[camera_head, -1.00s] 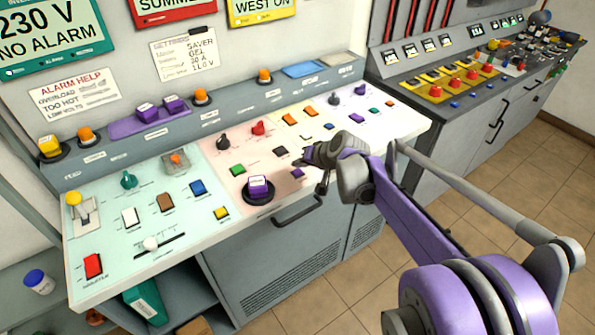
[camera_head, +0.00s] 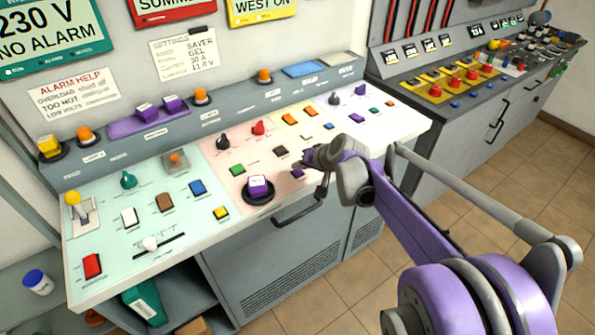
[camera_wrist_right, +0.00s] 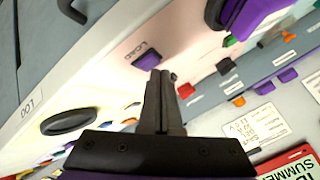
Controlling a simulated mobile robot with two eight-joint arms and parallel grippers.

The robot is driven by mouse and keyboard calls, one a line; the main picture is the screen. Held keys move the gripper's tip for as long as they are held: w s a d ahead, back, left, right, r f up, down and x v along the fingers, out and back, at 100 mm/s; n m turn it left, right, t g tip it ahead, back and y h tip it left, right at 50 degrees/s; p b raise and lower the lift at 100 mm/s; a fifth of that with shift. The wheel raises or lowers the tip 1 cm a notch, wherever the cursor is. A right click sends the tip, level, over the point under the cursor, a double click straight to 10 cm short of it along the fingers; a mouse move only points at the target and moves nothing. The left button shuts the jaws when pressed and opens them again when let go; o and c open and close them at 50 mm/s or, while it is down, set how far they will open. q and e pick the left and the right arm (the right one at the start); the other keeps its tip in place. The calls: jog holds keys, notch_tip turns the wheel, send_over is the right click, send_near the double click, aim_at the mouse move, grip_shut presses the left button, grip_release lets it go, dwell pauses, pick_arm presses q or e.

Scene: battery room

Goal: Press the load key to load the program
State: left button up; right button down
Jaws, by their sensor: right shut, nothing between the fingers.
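The load key (camera_wrist_right: 148,60) is a small purple key under the printed word LOAD in the right wrist view. In the head view it is the small purple key (camera_head: 297,173) on the pink panel section, partly beside my gripper. My right gripper (camera_wrist_right: 161,73) is shut and empty, with its fingertips right at the key's edge and overlapping part of it in the picture. I cannot tell whether they touch. In the head view the right gripper (camera_head: 304,163) hangs over the pink section near the key. My left gripper is out of view.
A large purple button (camera_head: 258,186) on a black ring sits left of the key. A dark square key (camera_head: 281,151) and a red knob (camera_head: 258,128) lie behind. A dark handle (camera_head: 298,214) projects from the console front below. A second console (camera_head: 455,85) stands at right.

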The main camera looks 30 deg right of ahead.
aim_at(300, 174)
jog(key=shift+f, duration=0.4)
dwell(0.3)
jog(key=shift+r, duration=0.1)
jog(key=shift+r+p, duration=0.5)
jog(key=shift+r, duration=0.3)
jog(key=shift+r+p, duration=1.8)
jog(key=shift+r, duration=0.75)
jog(key=shift+f, duration=0.1)
